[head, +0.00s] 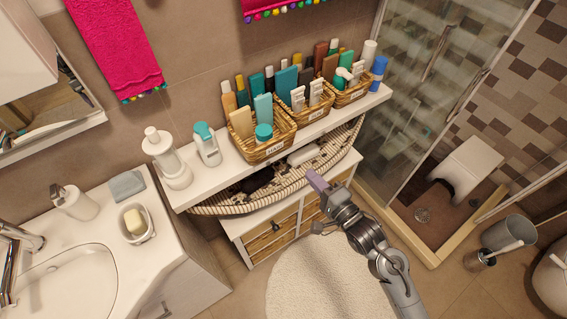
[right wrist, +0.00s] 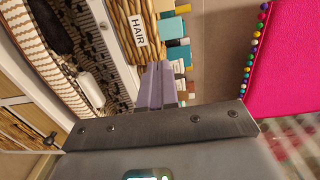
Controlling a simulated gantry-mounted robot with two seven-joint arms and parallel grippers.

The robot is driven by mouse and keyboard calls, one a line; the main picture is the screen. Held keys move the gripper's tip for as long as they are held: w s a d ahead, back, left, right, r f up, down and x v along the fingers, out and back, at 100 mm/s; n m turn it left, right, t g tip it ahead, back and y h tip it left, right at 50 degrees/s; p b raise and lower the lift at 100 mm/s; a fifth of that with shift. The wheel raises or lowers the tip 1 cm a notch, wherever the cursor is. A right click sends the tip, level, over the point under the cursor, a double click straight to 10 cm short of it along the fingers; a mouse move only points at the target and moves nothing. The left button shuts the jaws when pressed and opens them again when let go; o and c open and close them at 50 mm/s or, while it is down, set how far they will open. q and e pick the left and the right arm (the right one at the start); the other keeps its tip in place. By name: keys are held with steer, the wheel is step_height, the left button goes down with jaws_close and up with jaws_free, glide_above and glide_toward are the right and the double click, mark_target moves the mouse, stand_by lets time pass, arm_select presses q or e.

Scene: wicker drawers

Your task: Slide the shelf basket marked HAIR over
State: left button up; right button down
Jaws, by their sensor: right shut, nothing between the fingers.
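The wicker basket marked HAIR (head: 258,153) stands at the left of three baskets on the white upper shelf, filled with bottles, a beige box and a teal jar. Its white label (right wrist: 138,30) reads HAIR in the right wrist view, where its woven front (right wrist: 121,25) is at the top. My right gripper (head: 314,180) is shut and empty, in front of the shelf, to the right of and nearer than the HAIR basket. Its fingers (right wrist: 157,85) overlap the basket's end in the right wrist view; contact cannot be told. My left gripper is not in view.
Two more filled baskets, a middle one (head: 306,117) and a right one (head: 352,95), stand to the right. A pump bottle (head: 173,165) and a white teal-capped bottle (head: 207,146) stand to the left. A long lined basket (head: 215,209) lies below. A glass shower wall is at the right.

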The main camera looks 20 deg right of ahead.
step_height(320, 180, down, 2)
steer(key=b, duration=0.5)
glide_toward(278, 141)
steer(key=x, duration=0.5)
steer(key=shift+w, duration=0.25)
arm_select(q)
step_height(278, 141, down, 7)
arm_select(e)
steer(key=shift+w+a, duration=0.15)
steer(key=shift+w, duration=0.5)
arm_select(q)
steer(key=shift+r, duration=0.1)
